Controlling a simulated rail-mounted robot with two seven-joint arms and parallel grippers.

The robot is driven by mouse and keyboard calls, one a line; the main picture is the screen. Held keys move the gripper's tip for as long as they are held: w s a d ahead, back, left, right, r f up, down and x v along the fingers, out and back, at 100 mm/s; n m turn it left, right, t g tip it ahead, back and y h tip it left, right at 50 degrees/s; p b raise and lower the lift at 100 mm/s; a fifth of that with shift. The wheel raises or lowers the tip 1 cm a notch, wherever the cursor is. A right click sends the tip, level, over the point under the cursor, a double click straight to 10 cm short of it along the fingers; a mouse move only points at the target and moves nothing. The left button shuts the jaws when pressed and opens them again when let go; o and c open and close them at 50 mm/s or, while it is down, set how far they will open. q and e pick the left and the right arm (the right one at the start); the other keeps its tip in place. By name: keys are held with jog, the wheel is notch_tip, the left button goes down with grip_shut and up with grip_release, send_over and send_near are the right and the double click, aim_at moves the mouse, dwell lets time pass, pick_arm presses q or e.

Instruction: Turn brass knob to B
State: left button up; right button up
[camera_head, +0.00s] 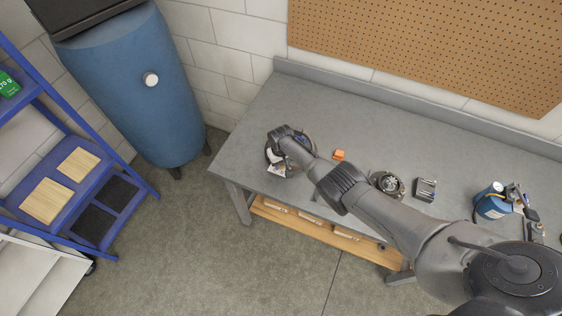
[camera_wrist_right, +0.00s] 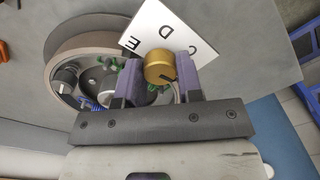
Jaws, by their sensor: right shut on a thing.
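The brass knob (camera_wrist_right: 158,66) sits between the two purple fingers of my right gripper (camera_wrist_right: 158,80) in the right wrist view, and the gripper is shut on it. A dark mark shows on the knob's edge facing the gripper. Behind the knob is a white plate (camera_wrist_right: 152,28) with the letters C, D and E showing; B is not visible. In the head view, my right gripper (camera_head: 277,146) is over the left end of the bench, at the round unit with the white plate (camera_head: 275,156); the knob is hidden there. My left gripper is not in view.
On the grey workbench (camera_head: 300,100) are an orange block (camera_head: 339,155), a dark round part (camera_head: 388,184), a small metal block (camera_head: 425,190) and a blue device (camera_head: 492,203). A blue tank (camera_head: 130,80) and blue shelf (camera_head: 75,210) stand left. The bench's back left is clear.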

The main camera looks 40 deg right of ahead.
jog(key=shift+r+m, duration=0.15)
jog(key=shift+m, duration=0.25)
jog(key=o, duration=0.9)
notch_tip(320, 180, up, 6)
jog(key=p, duration=0.3)
jog(key=shift+p, duration=0.4)
jog(key=shift+r+p, duration=0.55)
jog(key=shift+r, duration=3.25)
